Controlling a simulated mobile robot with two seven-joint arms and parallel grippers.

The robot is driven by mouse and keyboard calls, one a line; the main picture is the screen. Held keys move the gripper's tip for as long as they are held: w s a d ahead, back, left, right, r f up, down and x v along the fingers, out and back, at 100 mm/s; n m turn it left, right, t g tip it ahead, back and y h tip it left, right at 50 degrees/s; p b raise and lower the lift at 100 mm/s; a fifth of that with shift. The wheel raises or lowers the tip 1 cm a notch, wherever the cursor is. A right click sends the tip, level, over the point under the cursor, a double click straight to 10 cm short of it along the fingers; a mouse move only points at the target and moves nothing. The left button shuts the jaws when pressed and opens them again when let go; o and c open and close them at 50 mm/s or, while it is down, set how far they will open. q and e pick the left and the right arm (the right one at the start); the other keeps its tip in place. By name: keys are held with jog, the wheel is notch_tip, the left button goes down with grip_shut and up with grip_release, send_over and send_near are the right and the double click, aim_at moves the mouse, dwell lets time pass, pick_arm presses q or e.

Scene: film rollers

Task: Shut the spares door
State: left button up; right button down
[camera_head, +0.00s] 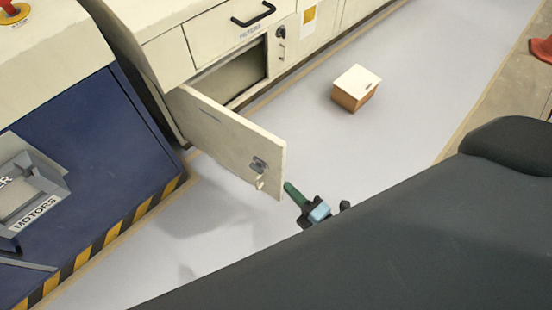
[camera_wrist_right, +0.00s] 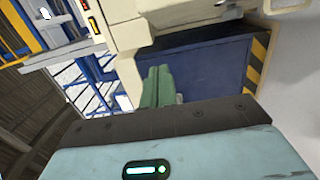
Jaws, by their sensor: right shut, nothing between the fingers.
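The cream cabinet door (camera_head: 225,133) stands wide open in the head view, swung out from its hinge side at the left over the floor. I take it as the spares door; I read no label on it. A metal latch (camera_head: 258,165) sits near its free end. The dark compartment (camera_head: 237,76) behind it is open to view. My right gripper (camera_head: 289,187) has green fingers, shut and empty, just right of the door's free edge. I cannot tell whether they touch. The fingers also show in the right wrist view (camera_wrist_right: 157,86). My left gripper is out of view.
A brown box with a white top (camera_head: 357,84) stands on the floor right of the door. A blue cabinet (camera_head: 70,165) with a striped base edge stands at the left. A drawer (camera_head: 240,25) with a black handle is above the compartment. Grey floor around the box is clear.

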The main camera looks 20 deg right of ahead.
aim_at(277, 155)
jog(key=shift+w+d+b, duration=0.2)
jog(key=shift+w, duration=2.75)
jog(key=shift+w+d+b, duration=0.15)
jog(key=shift+w+b, duration=0.05)
jog(key=shift+w, duration=2.7)
jog(key=shift+d, duration=0.15)
